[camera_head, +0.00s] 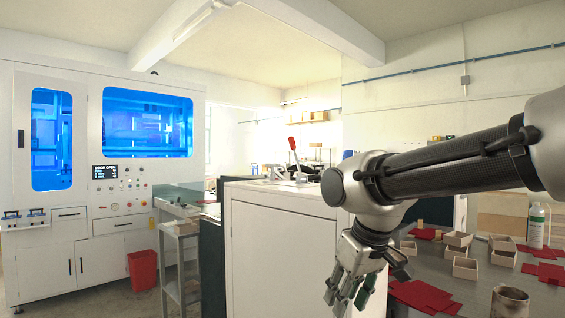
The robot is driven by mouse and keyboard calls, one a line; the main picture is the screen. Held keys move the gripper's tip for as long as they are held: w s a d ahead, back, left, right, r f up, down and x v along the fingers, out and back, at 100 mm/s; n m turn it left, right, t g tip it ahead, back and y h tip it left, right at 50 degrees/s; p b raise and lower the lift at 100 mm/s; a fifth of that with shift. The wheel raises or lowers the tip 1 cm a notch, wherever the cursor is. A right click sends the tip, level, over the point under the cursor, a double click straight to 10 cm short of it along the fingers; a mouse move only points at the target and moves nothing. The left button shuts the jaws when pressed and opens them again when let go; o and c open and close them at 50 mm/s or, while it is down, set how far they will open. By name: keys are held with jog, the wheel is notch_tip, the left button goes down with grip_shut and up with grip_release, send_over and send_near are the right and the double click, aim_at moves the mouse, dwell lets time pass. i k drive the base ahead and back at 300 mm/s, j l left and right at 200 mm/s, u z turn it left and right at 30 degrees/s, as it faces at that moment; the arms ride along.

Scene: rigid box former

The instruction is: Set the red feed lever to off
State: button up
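The red feed lever (292,144) stands up from the top of the white machine cabinet (275,245), near the middle of the view. Its red grip is at the upper end of a thin grey shaft, and it leans slightly to the left. I cannot read any on or off marking by it. My gripper (348,298) hangs pointing down in front of the cabinet's right side, below and to the right of the lever and well apart from it. Its fingers look spread, with nothing seen between them.
A table (470,290) at right holds small open boxes (466,267), red sheets (422,296), a cup (509,303) and a white bottle (537,225). A large blue-windowed machine (105,190) stands left, with a red bin (142,270) and a grey cart (180,235) nearby.

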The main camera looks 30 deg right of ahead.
aim_at(293, 147)
jog(key=i+j, duration=0.65)
jog(key=i, duration=0.15)
jog(key=i+j, duration=0.65)
jog(key=i, duration=0.15)
jog(key=i+j+z, duration=0.2)
jog(key=i+j, duration=0.45)
jog(key=i+j+z, duration=0.2)
jog(key=i+j, duration=0.4)
jog(key=j+z, duration=0.15)
jog(key=z, duration=2.35)
jog(key=j+u, duration=0.1)
jog(key=j, duration=0.7)
